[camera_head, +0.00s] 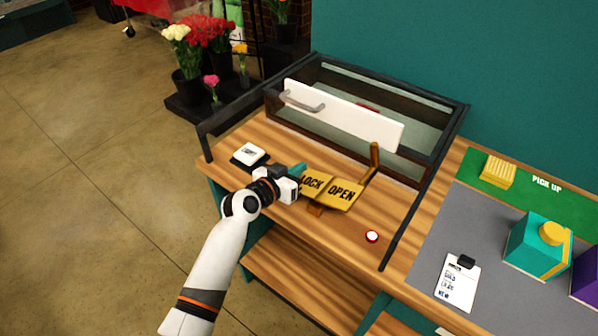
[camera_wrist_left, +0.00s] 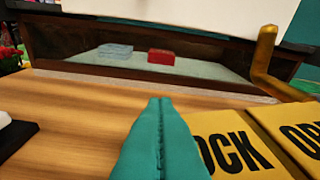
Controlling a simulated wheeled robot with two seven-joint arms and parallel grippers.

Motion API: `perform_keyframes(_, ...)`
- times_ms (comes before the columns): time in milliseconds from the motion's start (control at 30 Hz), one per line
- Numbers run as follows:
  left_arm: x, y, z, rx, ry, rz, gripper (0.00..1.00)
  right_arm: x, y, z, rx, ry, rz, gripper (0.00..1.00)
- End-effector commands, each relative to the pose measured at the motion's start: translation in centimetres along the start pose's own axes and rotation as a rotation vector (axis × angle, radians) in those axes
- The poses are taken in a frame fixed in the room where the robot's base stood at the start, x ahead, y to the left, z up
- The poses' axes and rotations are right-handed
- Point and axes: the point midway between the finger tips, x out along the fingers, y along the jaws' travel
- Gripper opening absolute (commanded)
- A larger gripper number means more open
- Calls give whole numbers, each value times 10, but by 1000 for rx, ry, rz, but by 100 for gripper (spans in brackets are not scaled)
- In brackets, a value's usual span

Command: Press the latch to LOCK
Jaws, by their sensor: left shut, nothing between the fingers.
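The latch is a yellow plate (camera_head: 333,190) on the wooden counter, with LOCK on its left half and OPEN on its right half. A bent brass lever (camera_head: 372,166) rises at its right end, leaning toward the OPEN side. The plate also shows in the left wrist view (camera_wrist_left: 240,150), with the lever (camera_wrist_left: 264,62) behind it. My left gripper (camera_head: 297,170) has teal fingers, shut and empty, just left of the LOCK half. In the left wrist view its fingertips (camera_wrist_left: 160,104) point toward the cabinet. I cannot tell whether they touch the plate. My right gripper is out of view.
A glass-topped cabinet with a white handled front panel (camera_head: 340,114) stands behind the latch. A red block (camera_wrist_left: 161,57) and a blue stack (camera_wrist_left: 115,51) lie inside. A white-and-black device (camera_head: 249,155) sits left, and a small red-and-white button (camera_head: 372,236) sits in front.

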Motion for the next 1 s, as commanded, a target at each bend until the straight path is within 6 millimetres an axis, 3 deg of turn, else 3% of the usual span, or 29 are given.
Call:
perform_keyframes(300, 3, 3, -12, -129, -1, -32, 0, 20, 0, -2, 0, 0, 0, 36)
perform_keyframes(1000, 3, 3, -6, -155, -1, -39, 0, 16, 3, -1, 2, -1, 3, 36)
